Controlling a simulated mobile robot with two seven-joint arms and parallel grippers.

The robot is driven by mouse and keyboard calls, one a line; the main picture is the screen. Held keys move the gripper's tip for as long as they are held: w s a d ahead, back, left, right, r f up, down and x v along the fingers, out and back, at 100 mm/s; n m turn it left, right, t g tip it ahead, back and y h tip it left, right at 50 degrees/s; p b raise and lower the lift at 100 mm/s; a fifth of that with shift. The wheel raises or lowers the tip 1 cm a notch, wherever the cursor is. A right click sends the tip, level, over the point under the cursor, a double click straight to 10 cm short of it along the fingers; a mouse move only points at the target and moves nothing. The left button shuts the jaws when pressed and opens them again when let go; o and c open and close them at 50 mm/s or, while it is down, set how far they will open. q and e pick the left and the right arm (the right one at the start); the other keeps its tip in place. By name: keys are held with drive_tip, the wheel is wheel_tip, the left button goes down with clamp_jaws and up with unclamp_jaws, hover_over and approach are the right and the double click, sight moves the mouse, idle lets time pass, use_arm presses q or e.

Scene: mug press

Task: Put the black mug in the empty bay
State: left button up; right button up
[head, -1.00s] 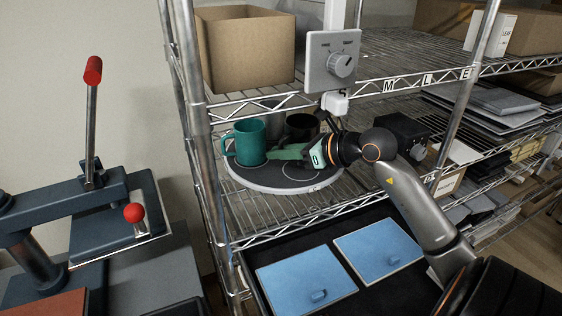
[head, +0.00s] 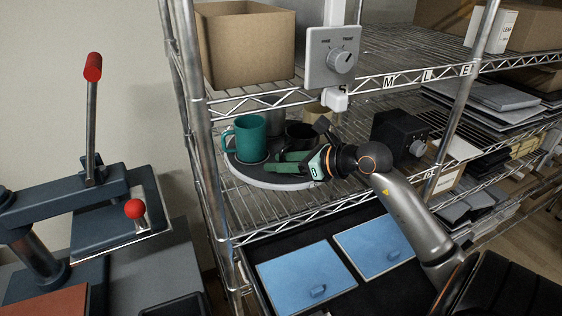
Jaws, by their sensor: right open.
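The black mug (head: 297,132) stands on a grey round turntable (head: 272,184) on the middle wire shelf, partly hidden by my right gripper. A teal mug (head: 250,139) with its handle to the left stands beside it, and a grey mug (head: 274,122) shows behind. My right gripper (head: 276,162) is open, its two green fingers pointing left, low over the turntable in front of the black mug. The fingers appear empty; whether they touch the mug cannot be told. My left gripper is not in view. I cannot tell which place is the empty bay.
Shelf posts and the upper shelf edge, with a control box (head: 332,57), frame the mugs. A black device (head: 398,137) stands to the right. Below is a black tray with two blue panels (head: 305,278). A lever press (head: 92,190) stands at left.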

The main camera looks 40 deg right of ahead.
drive_tip(key=shift+r, duration=0.25)
drive_tip(key=shift+s+d, duration=0.1)
drive_tip(key=shift+s, duration=0.25)
drive_tip(key=b+v, duration=0.2)
drive_tip(key=v, duration=0.9)
drive_tip(key=shift+s, duration=0.15)
